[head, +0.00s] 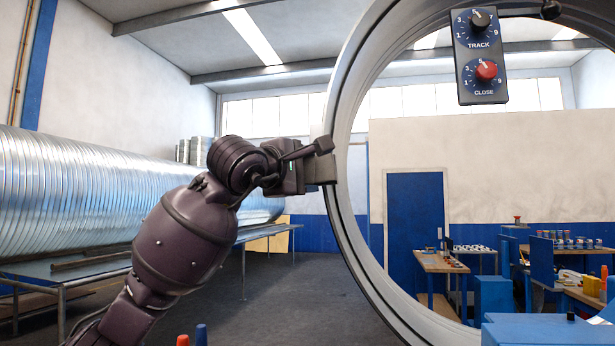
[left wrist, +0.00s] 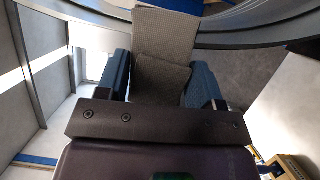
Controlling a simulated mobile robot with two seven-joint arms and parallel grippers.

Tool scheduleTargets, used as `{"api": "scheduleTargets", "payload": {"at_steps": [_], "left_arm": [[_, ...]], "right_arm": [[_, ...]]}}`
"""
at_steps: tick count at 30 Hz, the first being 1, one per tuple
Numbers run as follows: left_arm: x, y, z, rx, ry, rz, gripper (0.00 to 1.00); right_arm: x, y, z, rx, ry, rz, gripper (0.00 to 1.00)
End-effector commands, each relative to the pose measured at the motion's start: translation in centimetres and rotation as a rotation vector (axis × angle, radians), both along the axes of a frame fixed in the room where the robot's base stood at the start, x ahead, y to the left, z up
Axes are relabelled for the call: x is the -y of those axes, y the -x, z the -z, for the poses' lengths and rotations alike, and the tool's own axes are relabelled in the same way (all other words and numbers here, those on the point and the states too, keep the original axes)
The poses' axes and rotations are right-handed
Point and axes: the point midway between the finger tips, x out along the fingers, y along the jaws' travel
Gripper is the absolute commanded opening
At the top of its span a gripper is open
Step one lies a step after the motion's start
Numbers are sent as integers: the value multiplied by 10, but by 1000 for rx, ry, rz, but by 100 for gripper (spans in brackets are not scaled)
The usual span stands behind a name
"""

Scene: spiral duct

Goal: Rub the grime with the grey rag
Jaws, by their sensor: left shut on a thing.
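My left gripper (head: 318,172) reaches the near-left side of the large grey metal ring (head: 345,215) in the head view. In the left wrist view, its blue-grey fingers (left wrist: 158,85) are shut on the grey rag (left wrist: 167,38). The woven rag fills the space between the fingers and extends past them to the ring's rim (left wrist: 245,38). I cannot tell whether the rag touches the ring. I cannot make out any grime; it may be hidden behind the rag or gripper. My right gripper is in neither view.
A dark panel with TRACK and CLOSE dials (head: 481,55) hangs inside the ring's top. A long spiral duct (head: 80,195) lies on a rack (head: 90,268) at left. Workbenches (head: 440,262) stand beyond the ring. Grey floor between rack and ring is clear.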

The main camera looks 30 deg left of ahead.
Motion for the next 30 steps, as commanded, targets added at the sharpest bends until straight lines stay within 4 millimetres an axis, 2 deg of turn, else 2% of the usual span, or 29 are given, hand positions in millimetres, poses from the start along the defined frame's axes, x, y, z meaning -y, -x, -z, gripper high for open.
{"api": "scheduleTargets", "payload": {"at_steps": [13,30], "left_arm": [[9,33,0,2,-1,1,42],[11,43,0,2,-1,1,42]], "right_arm": [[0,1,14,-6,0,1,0],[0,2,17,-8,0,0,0]]}}
